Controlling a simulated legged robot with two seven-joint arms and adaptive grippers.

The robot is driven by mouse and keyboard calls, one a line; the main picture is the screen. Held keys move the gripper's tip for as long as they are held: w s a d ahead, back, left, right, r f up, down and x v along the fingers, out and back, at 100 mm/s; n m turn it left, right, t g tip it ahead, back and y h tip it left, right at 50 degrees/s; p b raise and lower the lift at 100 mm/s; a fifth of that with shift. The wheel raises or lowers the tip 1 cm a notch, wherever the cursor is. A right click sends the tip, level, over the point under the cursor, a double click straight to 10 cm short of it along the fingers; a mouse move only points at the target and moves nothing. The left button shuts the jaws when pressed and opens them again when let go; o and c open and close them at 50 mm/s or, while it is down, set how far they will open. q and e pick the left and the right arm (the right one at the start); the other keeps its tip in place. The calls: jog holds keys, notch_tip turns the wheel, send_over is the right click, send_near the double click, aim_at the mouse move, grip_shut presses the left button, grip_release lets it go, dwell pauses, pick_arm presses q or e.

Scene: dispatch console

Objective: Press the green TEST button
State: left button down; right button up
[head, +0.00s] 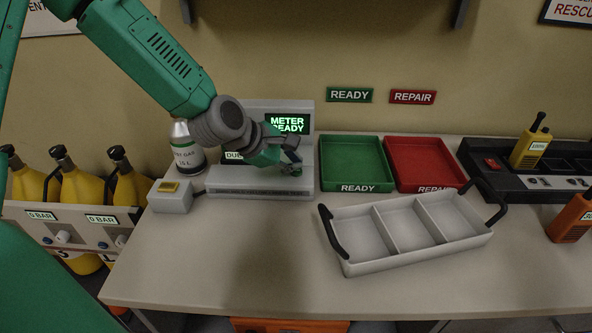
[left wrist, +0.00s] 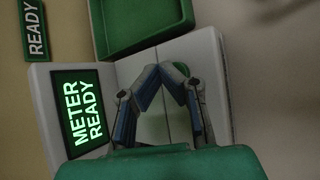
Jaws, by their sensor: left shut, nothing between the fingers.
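The meter console (head: 303,184) stands at the back of the table, and its lit screen (head: 287,123) reads METER READY. The screen also shows in the left wrist view (left wrist: 82,112). My left gripper (head: 294,170) is shut and empty, with its fingertips at the right part of the console. The button's lettering is hidden. My right gripper is in neither view.
A green READY tray (head: 357,140) and a red REPAIR tray (head: 425,142) stand right of the console. A grey three-part carrier (head: 350,262) is in front of them. A gas cylinder (head: 187,150) and a small grey box (head: 172,203) stand at left. The front left tabletop is clear.

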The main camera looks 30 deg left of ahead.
aim_at(296, 171)
pick_arm(q)
jog(key=shift+d+f, duration=0.1)
jog(key=shift+d, duration=0.05)
jog(key=shift+f, duration=0.25)
dwell(0.6)
jog(key=shift+r, duration=0.15)
jog(key=shift+r+p, duration=0.65)
jog(key=shift+r, duration=0.1)
notch_tip(296, 171, up, 5)
jog(key=p, duration=0.4)
jog(key=shift+p, duration=0.35)
dwell(0.4)
